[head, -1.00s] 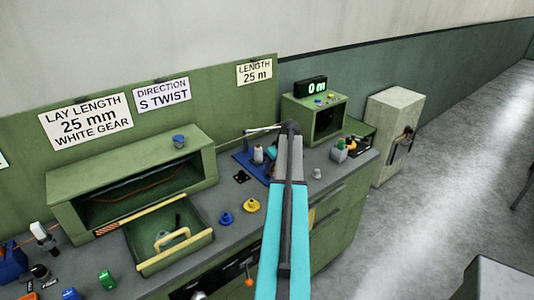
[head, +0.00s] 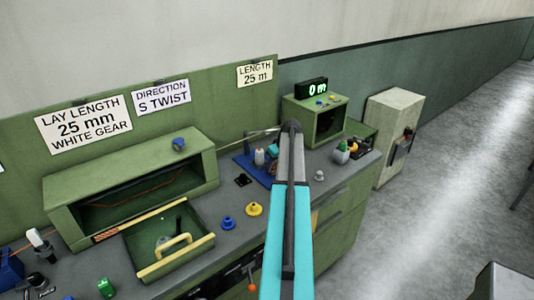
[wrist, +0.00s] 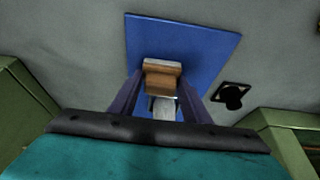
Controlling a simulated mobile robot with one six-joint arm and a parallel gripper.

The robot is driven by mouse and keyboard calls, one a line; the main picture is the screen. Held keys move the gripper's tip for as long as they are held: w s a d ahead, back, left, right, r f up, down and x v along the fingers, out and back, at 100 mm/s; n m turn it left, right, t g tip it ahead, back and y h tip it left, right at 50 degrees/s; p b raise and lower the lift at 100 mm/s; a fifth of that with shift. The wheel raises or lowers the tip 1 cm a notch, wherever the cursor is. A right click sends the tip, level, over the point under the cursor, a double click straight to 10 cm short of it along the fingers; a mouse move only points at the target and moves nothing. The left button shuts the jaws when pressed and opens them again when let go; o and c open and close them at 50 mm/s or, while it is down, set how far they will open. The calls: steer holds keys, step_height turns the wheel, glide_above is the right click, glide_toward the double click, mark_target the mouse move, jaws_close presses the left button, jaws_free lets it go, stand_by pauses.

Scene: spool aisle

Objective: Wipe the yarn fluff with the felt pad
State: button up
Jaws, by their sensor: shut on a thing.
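In the wrist view my gripper (wrist: 162,88) is shut on a brown wooden block with a pale grey part below it, which looks like the felt pad (wrist: 162,74). It is over a blue mat (wrist: 210,45) on the grey bench top; whether the pad touches the mat I cannot tell. I cannot make out the yarn fluff for certain in either view.
Blue (head: 228,223) and yellow (head: 254,209) knobs stand on the bench. A green housing (head: 300,113) with a display stands behind the arm. A black square piece (wrist: 232,95) lies beside the mat.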

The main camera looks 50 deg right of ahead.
step_height(320, 180, up, 3)
steer(key=shift+s+r+p, duration=0.1)
steer(key=shift+r+p, duration=0.05)
steer(key=shift+p, duration=0.35)
steer(key=shift+r, duration=0.6)
steer(key=shift+r+p, duration=0.9)
steer(key=shift+r, duration=0.95)
steer(key=shift+a, duration=0.1)
